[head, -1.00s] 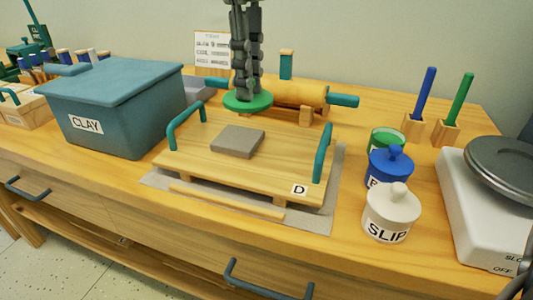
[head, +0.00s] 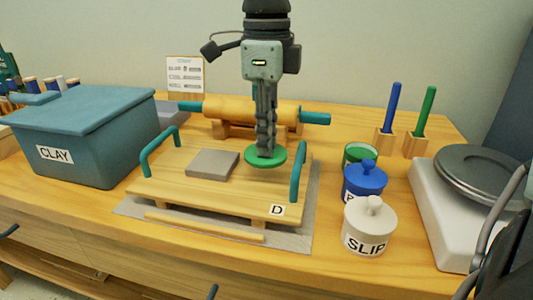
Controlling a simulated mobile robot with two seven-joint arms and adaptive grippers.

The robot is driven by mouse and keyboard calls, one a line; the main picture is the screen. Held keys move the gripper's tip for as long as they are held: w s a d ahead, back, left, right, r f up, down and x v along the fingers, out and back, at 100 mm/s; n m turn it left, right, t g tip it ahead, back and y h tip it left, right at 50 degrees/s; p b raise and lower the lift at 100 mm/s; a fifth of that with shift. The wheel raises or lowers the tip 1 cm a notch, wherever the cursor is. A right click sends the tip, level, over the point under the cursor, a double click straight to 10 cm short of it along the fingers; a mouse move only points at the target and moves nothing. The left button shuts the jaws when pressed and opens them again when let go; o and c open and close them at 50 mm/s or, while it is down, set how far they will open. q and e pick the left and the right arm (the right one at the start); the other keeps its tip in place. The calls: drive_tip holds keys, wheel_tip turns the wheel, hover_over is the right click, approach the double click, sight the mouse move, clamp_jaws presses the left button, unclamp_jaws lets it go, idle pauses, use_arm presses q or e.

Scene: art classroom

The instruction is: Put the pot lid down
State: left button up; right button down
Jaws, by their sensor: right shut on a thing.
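My right gripper (head: 265,148) points down over the wooden board marked D (head: 230,196), shut on the green pot lid (head: 279,158). The lid is level, over the back right part of the board, near its right teal handle. I cannot tell whether it touches the board or hangs just above it. The green pot (head: 348,157) stands open to the right of the board, partly hidden behind the blue lidded pot (head: 364,183). My left gripper is not in view.
A grey clay slab (head: 213,163) lies on the board, left of the lid. A rolling pin (head: 262,112) rests behind. The white SLIP pot (head: 369,226), two upright tools (head: 391,108) and a wheel (head: 430,210) stand right. The CLAY bin (head: 85,130) is left.

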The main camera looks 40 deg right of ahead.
wheel_tip(320, 180, down, 4)
drive_tip(key=shift+r, duration=0.15)
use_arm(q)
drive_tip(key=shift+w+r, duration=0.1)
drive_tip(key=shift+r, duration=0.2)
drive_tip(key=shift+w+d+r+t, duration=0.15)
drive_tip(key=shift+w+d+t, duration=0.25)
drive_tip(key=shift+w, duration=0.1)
use_arm(e)
drive_tip(key=c, duration=1.5)
unclamp_jaws()
drive_tip(key=shift+o, duration=0.2)
